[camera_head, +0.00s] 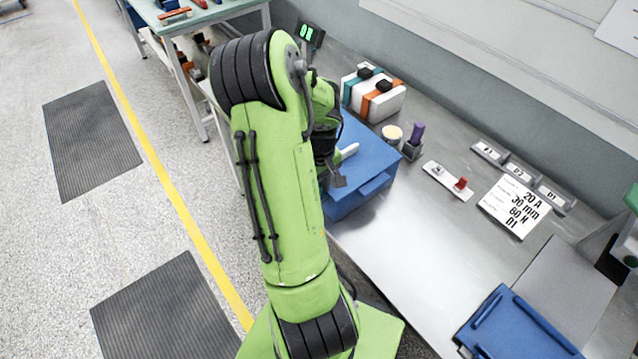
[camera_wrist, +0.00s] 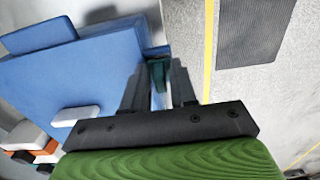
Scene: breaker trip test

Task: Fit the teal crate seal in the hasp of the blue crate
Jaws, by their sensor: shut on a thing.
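The blue crate (camera_head: 372,158) stands on the steel bench, partly behind my arm in the head view. In the wrist view its blue top and side (camera_wrist: 85,72) fill the left. My gripper (camera_wrist: 157,66) is at the crate's edge, its two dark fingers shut on the teal crate seal (camera_wrist: 159,75). The seal shows as a small dark teal piece between the fingers, close to a blue part projecting from the crate. I cannot tell whether the seal touches or enters the hasp. In the head view the seal is hidden by my arm.
A small white piece (camera_head: 348,151) lies on the crate lid. Behind stands a white box (camera_head: 365,88) with teal and orange straps. A cream disc (camera_head: 392,133), a purple-topped post (camera_head: 417,133) and a plate with a red knob (camera_head: 440,176) are to the right. A blue tray (camera_head: 520,330) sits nearer.

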